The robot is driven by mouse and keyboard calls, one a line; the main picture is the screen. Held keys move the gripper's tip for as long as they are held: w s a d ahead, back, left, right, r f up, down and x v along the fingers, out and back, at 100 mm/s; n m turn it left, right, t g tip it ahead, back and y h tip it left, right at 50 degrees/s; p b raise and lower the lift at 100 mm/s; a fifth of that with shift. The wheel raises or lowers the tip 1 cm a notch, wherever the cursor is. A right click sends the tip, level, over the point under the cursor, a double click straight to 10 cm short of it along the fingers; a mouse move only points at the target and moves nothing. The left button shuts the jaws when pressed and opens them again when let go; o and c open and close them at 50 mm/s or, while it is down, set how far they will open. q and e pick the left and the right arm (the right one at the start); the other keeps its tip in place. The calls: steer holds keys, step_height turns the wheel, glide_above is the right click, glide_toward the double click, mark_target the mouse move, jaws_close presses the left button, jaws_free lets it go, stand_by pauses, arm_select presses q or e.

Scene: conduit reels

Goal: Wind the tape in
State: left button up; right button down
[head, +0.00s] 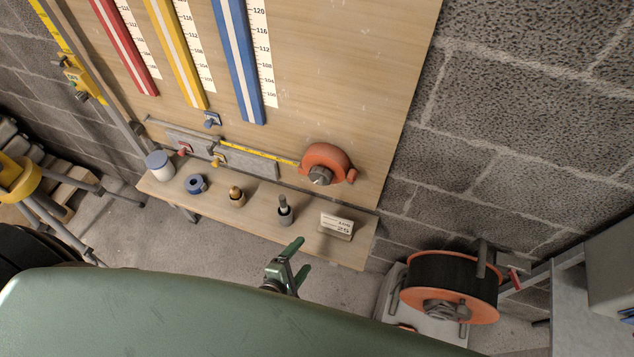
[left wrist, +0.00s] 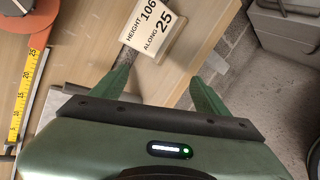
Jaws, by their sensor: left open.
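The tape reel (head: 336,160) is an orange case with a grey hub (head: 320,176) on the lower right of the wooden board. Its yellow tape (head: 258,153) runs out leftward along a grey strip. The left wrist view shows the tape (left wrist: 24,92) at the left edge and part of the orange case (left wrist: 43,18) at the top left; the rest is cut off. My left gripper (head: 293,257) has green fingers. My right gripper is not in view.
A shelf (head: 258,222) under the board holds a white pot (head: 160,165), a blue roll (head: 196,184), small tools and a card (head: 337,226) reading 106 and 25. A black-and-orange cable reel (head: 452,285) stands at the lower right. A block wall is at right.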

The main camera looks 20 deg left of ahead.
arm_select(q)
steer(key=w+r+n+t, duration=0.3)
steer(key=w+r+n, duration=0.2)
steer(key=r+n, duration=0.4)
steer(key=n+t+y, duration=0.2)
steer(key=n+t, duration=0.1)
steer(key=n, duration=0.5)
glide_toward(319, 179)
steer(key=w, duration=0.2)
steer(key=shift+m, duration=0.3)
steer(key=w+p, duration=0.1)
steer(key=w, duration=0.6)
steer(key=shift+r+p, duration=0.15)
steer(key=shift+p, duration=0.15)
steer(key=c, duration=1.4)
steer(key=shift+o, duration=0.2)
